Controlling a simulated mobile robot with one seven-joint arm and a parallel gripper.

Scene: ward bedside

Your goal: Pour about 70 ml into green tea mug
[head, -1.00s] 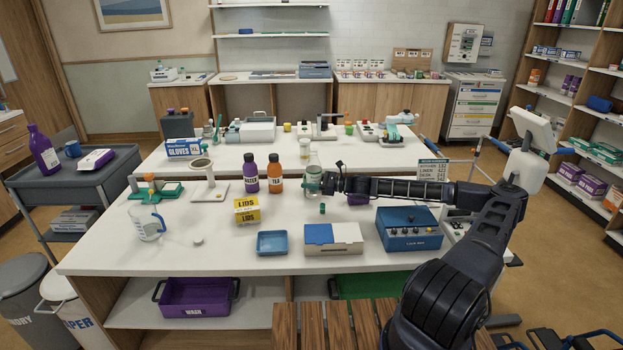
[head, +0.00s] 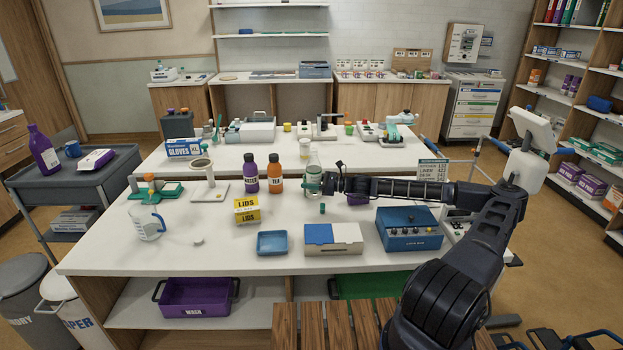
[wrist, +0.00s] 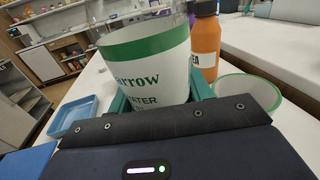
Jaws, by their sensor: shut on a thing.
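A clear bottle (head: 314,162) stands upright over the middle of the table. In the wrist view it shows a white label with a green band and the word WATER (wrist: 150,70). My gripper (head: 327,183) comes from the right and is shut on this bottle. Whether its base touches the table is unclear. A pale round vessel with a green rim (wrist: 249,92), which looks like the green tea mug, is right of the bottle in the wrist view, close to the gripper. I cannot make it out in the head view. Its contents cannot be told.
An orange TEA bottle (head: 276,175) and a purple bottle (head: 250,175) stand left of the held bottle. In front are a yellow LIDS box (head: 247,210), a blue tray (head: 272,243), a small green item (head: 322,208) and a blue control box (head: 408,229).

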